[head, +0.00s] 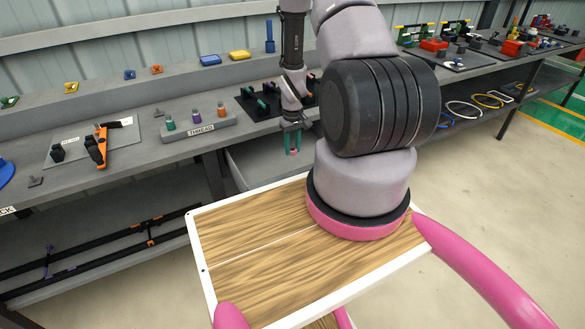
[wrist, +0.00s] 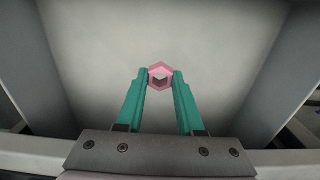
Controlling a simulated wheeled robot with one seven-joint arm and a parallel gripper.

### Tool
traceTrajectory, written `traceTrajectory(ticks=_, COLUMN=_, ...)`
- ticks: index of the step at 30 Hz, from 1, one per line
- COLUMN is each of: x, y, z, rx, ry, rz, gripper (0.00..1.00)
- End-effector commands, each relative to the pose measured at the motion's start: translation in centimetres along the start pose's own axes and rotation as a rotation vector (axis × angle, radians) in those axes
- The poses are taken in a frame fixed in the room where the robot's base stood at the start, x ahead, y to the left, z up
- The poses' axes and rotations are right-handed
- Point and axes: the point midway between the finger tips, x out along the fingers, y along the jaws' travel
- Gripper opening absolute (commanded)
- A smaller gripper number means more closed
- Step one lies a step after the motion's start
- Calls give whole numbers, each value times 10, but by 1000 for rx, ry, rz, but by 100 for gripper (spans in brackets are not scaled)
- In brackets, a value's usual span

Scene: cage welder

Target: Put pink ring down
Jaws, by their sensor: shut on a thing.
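My gripper (head: 292,140) has two teal fingers and hangs in front of the bench edge. It is shut on the small pink ring (wrist: 160,67), which shows as a hexagonal ring with an open centre between the fingertips in the wrist view. In the head view the ring (head: 293,152) is a small pink spot at the fingertips. The ring is held up, and a pale grey surface (wrist: 160,30) lies behind it with grey walls on both sides. I cannot tell how far the ring is above that surface.
A grey open bin (head: 262,165) sits below the bench edge, near my gripper. On the bench stand a block marked THREAD (head: 202,131) with coloured pegs, a black tray (head: 262,108) and an orange tool (head: 97,146). A wood-topped board with white edge (head: 245,235) is in front.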

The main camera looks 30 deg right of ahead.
Motion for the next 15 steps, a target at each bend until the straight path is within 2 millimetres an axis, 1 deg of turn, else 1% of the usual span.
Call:
traceTrajectory(ticks=1, x=11, y=0, z=1, rx=0, ry=-3, rz=-1, gripper=0)
traceTrajectory(ticks=3, x=23, y=0, z=1, rx=0, ry=-3, rz=-1, gripper=0)
traceTrajectory(ticks=6, x=34, y=0, z=0, rx=0, ry=-1, rz=0, gripper=0)
traceTrajectory(ticks=11, x=45, y=0, z=0, rx=0, ry=-2, rz=-1, gripper=0)
traceTrajectory(ticks=15, x=66, y=0, z=0, rx=0, ry=-2, rz=-1, gripper=0)
